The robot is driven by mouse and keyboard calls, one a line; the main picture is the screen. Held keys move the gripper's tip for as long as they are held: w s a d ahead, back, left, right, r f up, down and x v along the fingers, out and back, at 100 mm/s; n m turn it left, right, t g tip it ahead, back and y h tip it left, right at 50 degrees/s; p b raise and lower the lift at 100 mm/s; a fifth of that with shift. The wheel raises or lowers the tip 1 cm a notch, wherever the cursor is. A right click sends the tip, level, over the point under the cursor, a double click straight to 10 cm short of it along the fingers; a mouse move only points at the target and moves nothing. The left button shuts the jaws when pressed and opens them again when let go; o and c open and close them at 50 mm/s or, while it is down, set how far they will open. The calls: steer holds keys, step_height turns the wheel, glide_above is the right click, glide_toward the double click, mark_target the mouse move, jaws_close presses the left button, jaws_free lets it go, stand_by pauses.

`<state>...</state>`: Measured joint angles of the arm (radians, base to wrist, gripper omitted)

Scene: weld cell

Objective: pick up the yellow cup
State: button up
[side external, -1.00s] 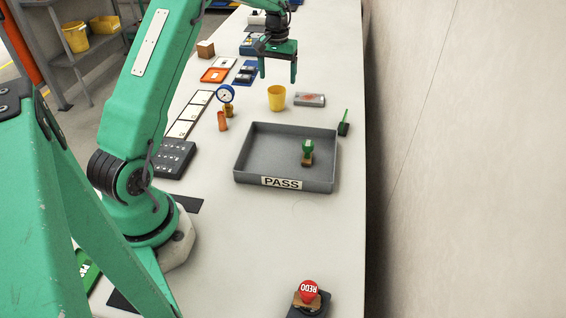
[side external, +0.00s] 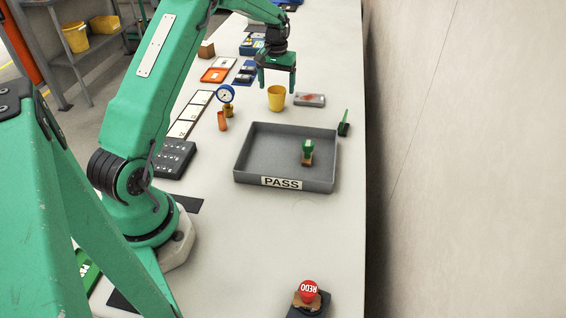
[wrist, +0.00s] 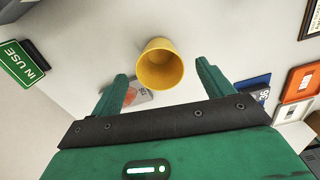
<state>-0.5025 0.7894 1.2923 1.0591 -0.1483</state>
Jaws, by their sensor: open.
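The yellow cup (side external: 276,98) stands upright on the white bench, beyond the grey tray. It also shows in the wrist view (wrist: 160,66), with its open mouth visible, ahead of and between the two fingers. My gripper (side external: 276,88) is open and empty. In the side view its fingers hang just above and behind the cup. In the wrist view the fingers of my gripper (wrist: 162,72) are spread to either side, wider than the cup. Neither finger appears to touch it.
A grey PASS tray (side external: 243,165) holds a green-handled stamp (side external: 307,152). A flat grey block with a reddish mark (side external: 310,100) lies right of the cup. A dial gauge (side external: 226,96) and an orange item (side external: 222,121) stand left. A red REDO button (side external: 309,292) is in front.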

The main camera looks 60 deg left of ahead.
mark_target(277, 96)
steer(key=shift+f, duration=2.45)
steer(key=c, duration=1.1)
